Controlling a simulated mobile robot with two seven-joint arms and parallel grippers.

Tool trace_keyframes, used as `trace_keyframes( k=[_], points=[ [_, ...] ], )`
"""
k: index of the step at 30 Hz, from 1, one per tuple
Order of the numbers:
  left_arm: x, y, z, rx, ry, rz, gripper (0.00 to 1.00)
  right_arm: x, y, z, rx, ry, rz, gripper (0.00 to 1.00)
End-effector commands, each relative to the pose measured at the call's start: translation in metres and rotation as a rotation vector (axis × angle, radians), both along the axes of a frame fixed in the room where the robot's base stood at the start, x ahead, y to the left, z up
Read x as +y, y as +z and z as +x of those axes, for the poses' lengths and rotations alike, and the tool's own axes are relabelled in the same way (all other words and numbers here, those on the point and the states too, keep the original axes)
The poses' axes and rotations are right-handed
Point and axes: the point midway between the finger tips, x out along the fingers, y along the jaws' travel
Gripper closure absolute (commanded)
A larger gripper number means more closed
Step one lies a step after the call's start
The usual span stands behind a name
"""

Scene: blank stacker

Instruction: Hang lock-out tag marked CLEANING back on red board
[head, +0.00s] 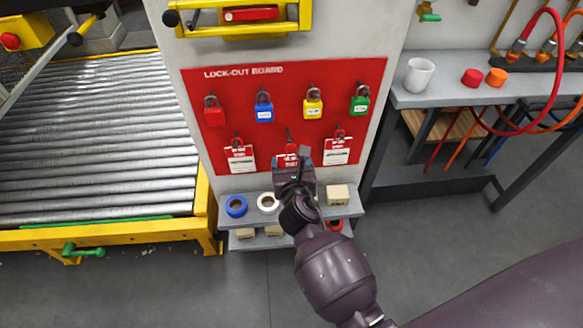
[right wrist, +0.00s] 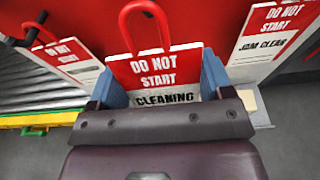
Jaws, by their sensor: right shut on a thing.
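The red lock-out board (head: 335,98) is on a white panel in the middle of the head view. My right gripper (head: 293,163) is in front of its lower middle, shut on the CLEANING tag (head: 286,160). In the right wrist view the tag (right wrist: 160,68) is red over white, reads DO NOT START and CLEANING, and stands upright between the fingers with its red hook loop (right wrist: 145,22) above. A dark peg shows by the loop in the head view; I cannot tell whether the loop is around it. My left gripper is not in view.
Two other tags hang left (head: 240,158) and right (head: 338,150); the right one reads JAM CLEAR. Red, blue, yellow and green padlocks (head: 312,108) hang above. A grey shelf (head: 350,207) below holds tape rolls and boxes. A roller conveyor (head: 90,140) stands left, a bench (head: 450,95) right.

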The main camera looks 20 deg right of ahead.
Motion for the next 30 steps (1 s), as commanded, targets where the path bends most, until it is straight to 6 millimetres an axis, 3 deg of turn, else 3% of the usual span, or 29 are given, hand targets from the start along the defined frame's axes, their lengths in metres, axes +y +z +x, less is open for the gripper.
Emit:
trace_keyframes(
  k=[30],
  points=[
    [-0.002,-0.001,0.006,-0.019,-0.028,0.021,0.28,-0.013,-0.011,0.044,0.0,0.0,-0.001,0.5]
  ],
)
